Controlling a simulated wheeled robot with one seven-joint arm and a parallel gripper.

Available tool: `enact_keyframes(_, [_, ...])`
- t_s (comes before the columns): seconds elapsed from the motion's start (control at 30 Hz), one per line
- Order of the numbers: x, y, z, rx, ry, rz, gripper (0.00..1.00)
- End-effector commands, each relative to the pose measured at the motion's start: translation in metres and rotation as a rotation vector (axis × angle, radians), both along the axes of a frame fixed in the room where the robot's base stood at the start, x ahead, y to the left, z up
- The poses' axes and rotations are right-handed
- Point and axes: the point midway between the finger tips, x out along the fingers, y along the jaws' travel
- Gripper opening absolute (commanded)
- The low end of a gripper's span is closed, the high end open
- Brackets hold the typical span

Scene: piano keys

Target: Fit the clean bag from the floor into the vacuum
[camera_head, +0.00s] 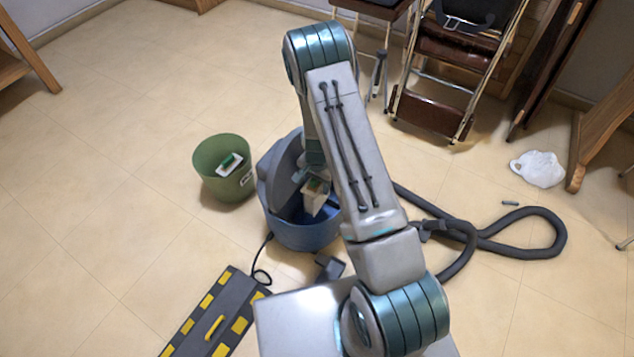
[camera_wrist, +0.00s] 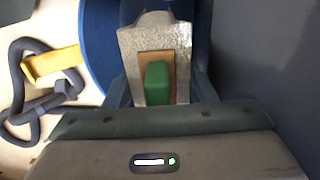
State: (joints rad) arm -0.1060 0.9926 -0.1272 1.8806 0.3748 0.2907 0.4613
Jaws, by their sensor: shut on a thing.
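The vacuum (camera_head: 300,236) is a blue drum with its grey lid (camera_head: 281,180) tipped up on the left. My gripper (camera_head: 314,181) reaches down to the drum's opening and is shut on a pale bag with a green tab (camera_head: 312,199). Another pale piece with a green tab (camera_head: 230,163) lies in the green bin (camera_head: 222,186).
A dark hose (camera_head: 510,246) curls on the floor to the right. A black and yellow striped platform (camera_head: 215,318) lies in front. Folded chairs (camera_head: 435,92) stand behind. The left floor is clear.

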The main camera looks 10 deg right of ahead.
Motion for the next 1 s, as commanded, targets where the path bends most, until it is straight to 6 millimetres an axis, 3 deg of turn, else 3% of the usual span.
enact_keyframes(0.67, [0.000,0.000,-0.022,0.000,0.000,0.000,0.12])
enact_keyframes(1.0, [0.001,0.000,-0.013,0.000,-0.001,0.000,0.12])
